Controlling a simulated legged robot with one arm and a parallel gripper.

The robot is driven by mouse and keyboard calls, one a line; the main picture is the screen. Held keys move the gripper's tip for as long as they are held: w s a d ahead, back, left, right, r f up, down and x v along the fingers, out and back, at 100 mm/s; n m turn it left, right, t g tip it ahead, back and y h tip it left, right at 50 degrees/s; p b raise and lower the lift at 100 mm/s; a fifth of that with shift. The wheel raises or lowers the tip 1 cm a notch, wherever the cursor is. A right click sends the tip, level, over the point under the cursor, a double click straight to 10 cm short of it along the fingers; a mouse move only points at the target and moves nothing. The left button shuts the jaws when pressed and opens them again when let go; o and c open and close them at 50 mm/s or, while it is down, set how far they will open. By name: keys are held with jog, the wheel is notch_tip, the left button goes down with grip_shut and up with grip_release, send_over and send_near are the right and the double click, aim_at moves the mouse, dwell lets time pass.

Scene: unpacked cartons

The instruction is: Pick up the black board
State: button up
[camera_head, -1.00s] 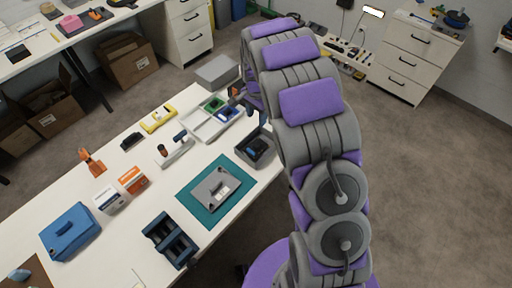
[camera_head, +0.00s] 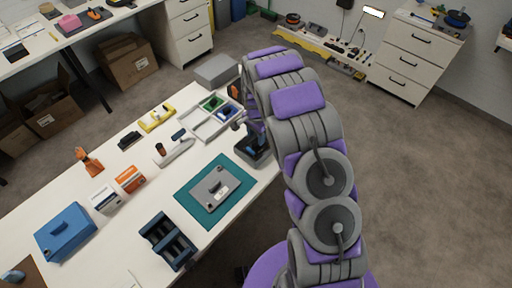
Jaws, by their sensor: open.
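No object shows clearly as a black board. A small dark piece (camera_head: 129,139) lies at the table's far left side, and a dark open bin (camera_head: 247,158) stands at the right table edge; its contents are mostly hidden. My gripper (camera_head: 240,126) is small in the view, open, above the table between the bin and the white divided tray (camera_head: 200,133). My arm hides part of this area. The tray holds a green piece (camera_head: 212,102) and a blue piece (camera_head: 226,111).
A grey plate (camera_head: 207,197) lies on a teal mat (camera_head: 193,211). A grey box (camera_head: 217,70) is at the far end.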

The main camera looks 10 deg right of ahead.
aim_at(256, 143)
notch_tip(256, 143, down, 5)
jog(key=shift+r+b, duration=0.1)
jog(key=shift+b, duration=0.55)
grip_shut()
